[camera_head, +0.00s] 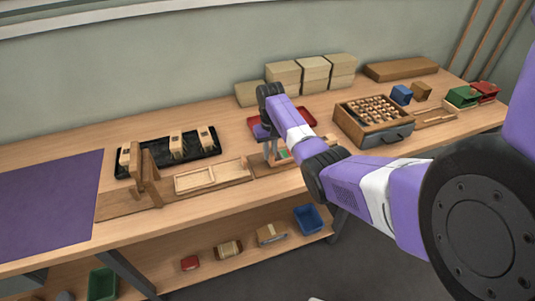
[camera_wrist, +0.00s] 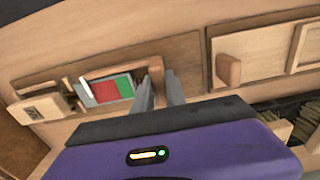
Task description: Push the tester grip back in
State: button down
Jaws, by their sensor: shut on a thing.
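The tester is a wooden fixture with a red and green panel (camera_wrist: 110,90) in a recess, seen in the wrist view. The same panel shows small in the head view (camera_head: 284,154), partly behind my arm. The tester grip (camera_wrist: 156,74) is a small wooden block at the right end of that recess. My gripper (camera_wrist: 160,88) is shut on the grip, one grey finger on each side of it. In the head view my gripper (camera_head: 269,150) points down at the tester, and the grip is hidden there.
A wooden peg (camera_wrist: 228,69) stands on the neighbouring board. A shallow wooden tray (camera_head: 194,180) lies left of the tester. A red tray (camera_head: 304,112) is behind my gripper, and a drilled wooden box (camera_head: 372,119) stands right. A black tray (camera_head: 126,166) holds wooden blocks.

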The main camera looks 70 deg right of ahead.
jog(key=c, duration=1.4)
grip_release()
jog(key=shift+o, duration=0.2)
jog(key=shift+r, duration=0.1)
jog(key=shift+r+b, duration=0.3)
jog(key=shift+r, duration=3.55)
